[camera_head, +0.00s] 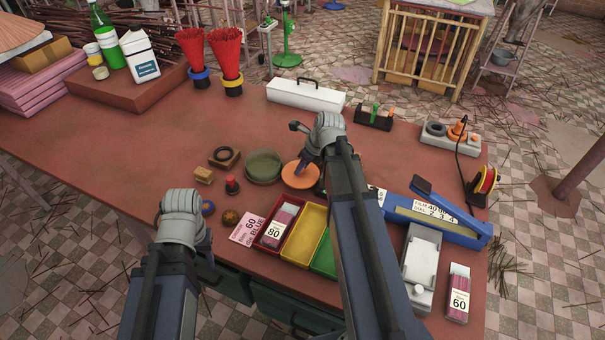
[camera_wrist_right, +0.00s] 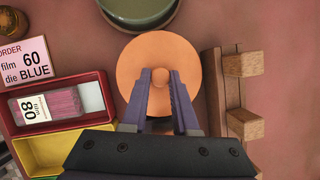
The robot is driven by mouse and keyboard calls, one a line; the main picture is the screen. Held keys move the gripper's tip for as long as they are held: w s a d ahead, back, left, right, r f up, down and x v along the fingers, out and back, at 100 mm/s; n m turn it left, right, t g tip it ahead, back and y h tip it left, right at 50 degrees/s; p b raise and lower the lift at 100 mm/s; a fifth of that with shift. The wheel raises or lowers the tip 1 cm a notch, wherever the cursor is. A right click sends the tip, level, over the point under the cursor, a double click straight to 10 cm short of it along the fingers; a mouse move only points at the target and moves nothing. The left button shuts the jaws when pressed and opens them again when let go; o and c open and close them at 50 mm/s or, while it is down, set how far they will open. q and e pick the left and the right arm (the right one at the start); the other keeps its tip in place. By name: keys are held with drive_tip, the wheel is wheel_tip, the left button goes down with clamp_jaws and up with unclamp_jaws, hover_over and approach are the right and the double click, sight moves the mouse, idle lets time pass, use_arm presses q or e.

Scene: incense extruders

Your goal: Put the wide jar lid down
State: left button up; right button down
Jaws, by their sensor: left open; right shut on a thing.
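The wide jar lid, an orange disc (camera_head: 300,178) with a small knob, is beside the green round jar (camera_head: 263,167), to its right in the head view. My right gripper (camera_wrist_right: 160,80) is shut on the knob, and the lid (camera_wrist_right: 135,62) spreads flat beyond the fingers in the right wrist view. The lid is at or close above the table; I cannot tell whether it touches. The jar (camera_wrist_right: 140,10) is partly cut off at the top there. My left gripper (camera_head: 206,238) is open at the table's front left, its fingers mostly hidden.
Red and yellow trays (camera_head: 304,232) and a pink order card (camera_head: 247,230) lie in front of the lid. A wooden stand (camera_wrist_right: 235,95) is right of it in the wrist view. A white toolbox (camera_head: 306,94) stands behind.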

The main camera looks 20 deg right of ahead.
use_arm(q)
drive_tip(key=shift+f, duration=0.4)
use_arm(e)
drive_tip(key=shift+f, duration=0.4)
use_arm(q)
drive_tip(key=shift+f+b, duration=0.5)
drive_tip(key=shift+f, duration=0.05)
use_arm(e)
drive_tip(key=shift+f, duration=0.5)
drive_tip(key=c, duration=0.7)
unclamp_jaws()
drive_tip(key=shift+r, duration=0.1)
use_arm(q)
drive_tip(key=shift+r, duration=0.15)
use_arm(e)
drive_tip(key=shift+r, duration=0.1)
drive_tip(key=shift+r+p, duration=0.4)
drive_tip(key=shift+p, duration=0.2)
use_arm(q)
wheel_tip(320, 180, up, 12)
drive_tip(key=p, duration=1.1)
use_arm(e)
drive_tip(key=v, duration=1.2)
drive_tip(key=shift+f, duration=0.1)
